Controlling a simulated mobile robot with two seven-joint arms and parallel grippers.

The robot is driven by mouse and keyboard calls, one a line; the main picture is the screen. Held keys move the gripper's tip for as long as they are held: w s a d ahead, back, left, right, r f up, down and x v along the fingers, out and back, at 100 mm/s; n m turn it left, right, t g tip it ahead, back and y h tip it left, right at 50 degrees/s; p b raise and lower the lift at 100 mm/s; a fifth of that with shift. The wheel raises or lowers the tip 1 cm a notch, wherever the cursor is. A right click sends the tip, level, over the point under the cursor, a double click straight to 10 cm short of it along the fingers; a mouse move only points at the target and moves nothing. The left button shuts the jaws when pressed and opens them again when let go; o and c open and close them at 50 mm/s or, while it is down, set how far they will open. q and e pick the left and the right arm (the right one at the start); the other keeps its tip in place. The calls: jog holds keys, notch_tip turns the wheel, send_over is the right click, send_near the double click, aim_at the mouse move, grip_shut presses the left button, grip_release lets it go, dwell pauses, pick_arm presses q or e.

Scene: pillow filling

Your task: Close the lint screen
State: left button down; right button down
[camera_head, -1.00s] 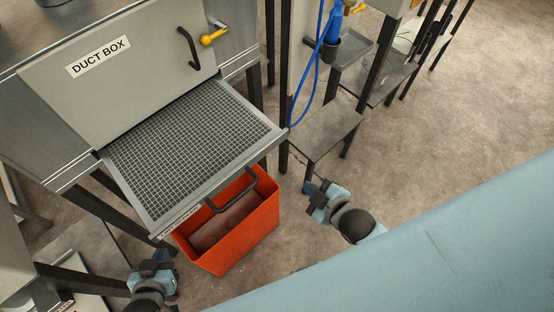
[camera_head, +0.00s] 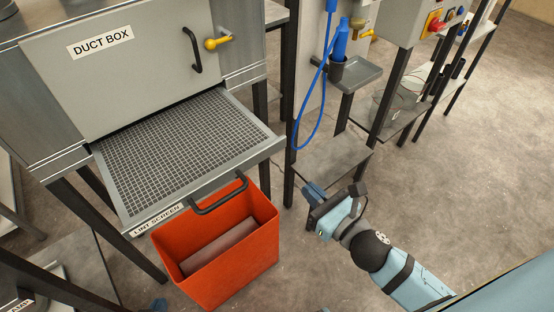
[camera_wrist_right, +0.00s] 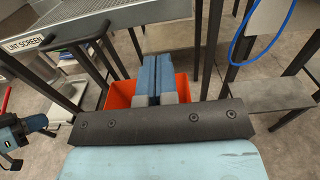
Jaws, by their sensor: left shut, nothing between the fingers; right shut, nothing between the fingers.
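The lint screen (camera_head: 180,138) is a grey mesh tray with a dark front handle (camera_head: 217,200). It is slid out of the duct box (camera_head: 130,55) below its front panel. Its label (camera_wrist_right: 24,43) and handle (camera_wrist_right: 82,36) also show in the right wrist view. My right gripper (camera_head: 312,193) is shut and empty, to the right of the handle and apart from it. Its fingers (camera_wrist_right: 157,75) point ahead in the wrist view. My left gripper (camera_wrist_right: 14,138) shows at the left edge of the wrist view; only a blue tip (camera_head: 158,304) shows in the head view.
An orange bin (camera_head: 230,272) with a brownish block inside stands under the screen's front. A yellow-handled valve (camera_head: 216,43) is beside the duct box. A small grey table (camera_head: 335,158) and a blue hose (camera_head: 316,110) are to the right.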

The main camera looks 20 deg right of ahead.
aim_at(215, 98)
jog(key=p+x, duration=0.1)
jog(key=x, duration=1)
pick_arm(q)
jog(key=shift+s+a+r, duration=0.15)
jog(key=shift+s+r, duration=0.05)
jog(key=shift+r, duration=0.1)
pick_arm(e)
jog(key=shift+w+a, duration=0.2)
jog(key=shift+w, duration=0.35)
